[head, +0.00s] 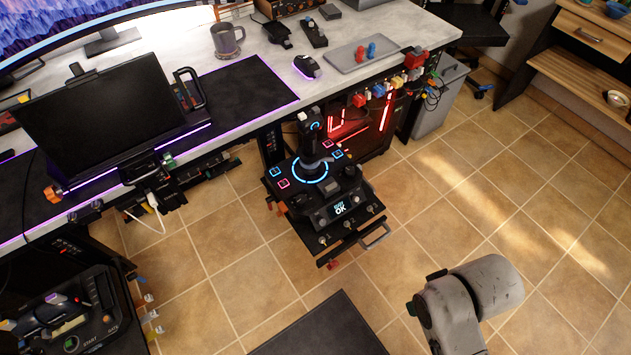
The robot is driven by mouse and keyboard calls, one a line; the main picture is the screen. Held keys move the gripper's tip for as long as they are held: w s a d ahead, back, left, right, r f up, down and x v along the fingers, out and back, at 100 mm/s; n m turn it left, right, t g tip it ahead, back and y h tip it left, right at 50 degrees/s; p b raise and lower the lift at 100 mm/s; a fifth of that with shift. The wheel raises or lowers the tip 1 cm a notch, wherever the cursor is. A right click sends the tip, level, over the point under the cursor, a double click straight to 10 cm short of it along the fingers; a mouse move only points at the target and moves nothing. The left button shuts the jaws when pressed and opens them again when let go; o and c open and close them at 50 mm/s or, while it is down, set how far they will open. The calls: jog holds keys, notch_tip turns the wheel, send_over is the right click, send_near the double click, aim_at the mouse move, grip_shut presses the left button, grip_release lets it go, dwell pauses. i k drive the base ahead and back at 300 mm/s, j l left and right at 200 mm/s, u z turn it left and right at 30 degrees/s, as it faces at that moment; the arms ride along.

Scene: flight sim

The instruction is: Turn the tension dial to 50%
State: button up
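A black flight-stick console (313,190) hangs at the front of the desk. It has a joystick (310,140), a glowing blue ring, and lit blue and pink square buttons. A small screen (340,208) on it shows "OK". Several small silver knobs or switches (347,223) sit along its front edge. I cannot tell which control is the tension dial, and no percentage is readable. My gripper's fingers are out of view; only a grey rounded part of my arm shows at the lower right, apart from the console.
The desk (270,60) holds a laptop-like screen (97,110), a mug (227,40), a mouse (306,66) and a grey tray (363,54). A throttle unit (70,315) is at the lower left. A grey bin (440,95) stands right of the desk. The tiled floor (450,200) on the right is clear.

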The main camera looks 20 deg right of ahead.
aim_at(301, 200)
jog(key=i+l, duration=0.25)
jog(key=i, duration=0.15)
jog(key=i+l, duration=0.25)
jog(key=i, duration=0.2)
